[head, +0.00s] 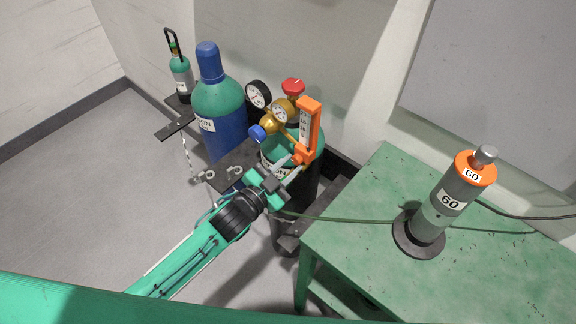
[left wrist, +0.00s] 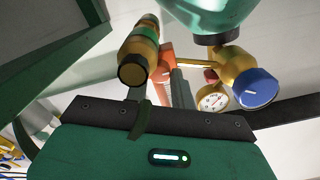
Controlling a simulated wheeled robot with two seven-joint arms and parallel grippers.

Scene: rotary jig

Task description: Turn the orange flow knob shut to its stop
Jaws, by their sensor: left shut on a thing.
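The orange flow knob (head: 302,157) sits at the foot of the upright orange flow meter (head: 310,125) on the brass regulator (head: 272,122). My left gripper (head: 294,164) reaches it from the lower left and is shut on the knob; the fingers hide part of it. In the left wrist view the orange knob (left wrist: 167,58) shows beyond and between the fingertips (left wrist: 160,85), partly hidden by a dark and brass cylindrical part. The knob's turn angle cannot be read. My right gripper is in neither view.
A blue knob (head: 257,133), a red knob (head: 293,86) and gauges (head: 258,94) crowd the regulator. A green and blue cylinder (head: 218,105) stands to the left.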

